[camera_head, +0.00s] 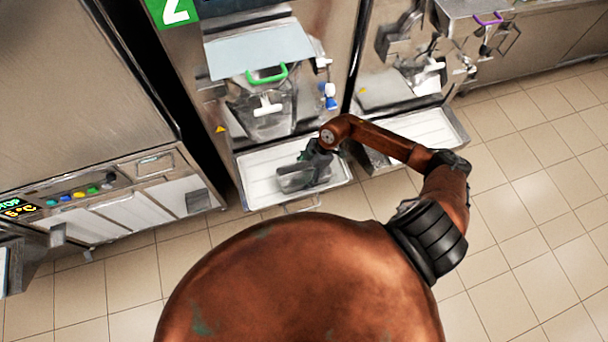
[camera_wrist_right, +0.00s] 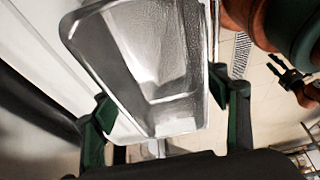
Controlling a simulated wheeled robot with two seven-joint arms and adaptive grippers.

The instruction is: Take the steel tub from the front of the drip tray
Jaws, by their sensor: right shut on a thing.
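The steel tub (camera_head: 298,178) is at the white drip tray (camera_head: 262,188) under the freezer marked 2. My right gripper (camera_head: 314,156) reaches it from the right and is shut on it. In the right wrist view the empty steel tub (camera_wrist_right: 150,50) sits between the two green-black fingers of my right gripper (camera_wrist_right: 166,108), one on each side. I cannot tell whether the tub rests on the tray or hangs just above it. My left gripper (camera_wrist_right: 283,68) shows small and apart at the right of the wrist view, with its fingers spread; the head view does not show it.
The freezer's green-handled hopper (camera_head: 266,100) stands behind the tray. A second freezer with its own white tray (camera_head: 430,130) is to the right. A steel cabinet with buttons (camera_head: 85,190) stands at the left. Tiled floor (camera_head: 540,220) is open at the right.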

